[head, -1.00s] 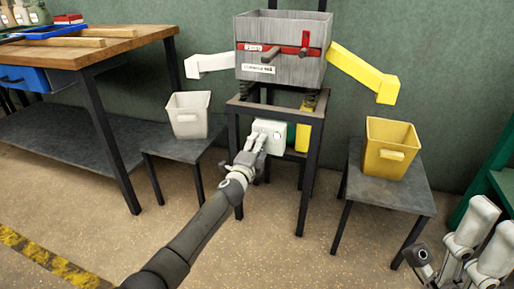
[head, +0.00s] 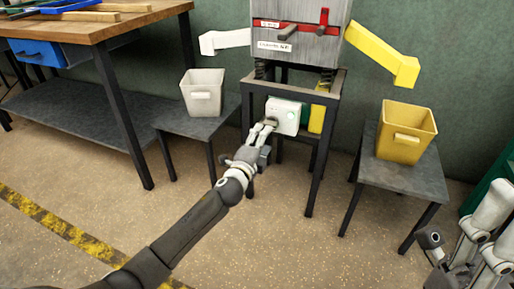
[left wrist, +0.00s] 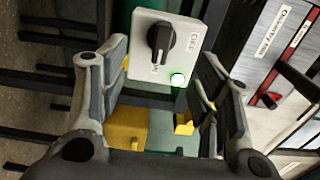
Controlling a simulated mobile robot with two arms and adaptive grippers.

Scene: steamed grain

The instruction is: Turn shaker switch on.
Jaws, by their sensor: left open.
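The shaker switch is a white box (head: 283,116) on the front of the shaker's dark stand. The left wrist view shows its black knob (left wrist: 162,39), an OFF label at its right and a partly hidden label below the knob. The fingers appear apart from the knob.
The grey shaker body (head: 300,42) stands above, with a white chute (head: 225,41) and a yellow chute (head: 385,56). A white bin (head: 203,96) and a yellow bin (head: 404,134) stand on small side tables. A wooden workbench (head: 95,25) is at left. The front floor is open.

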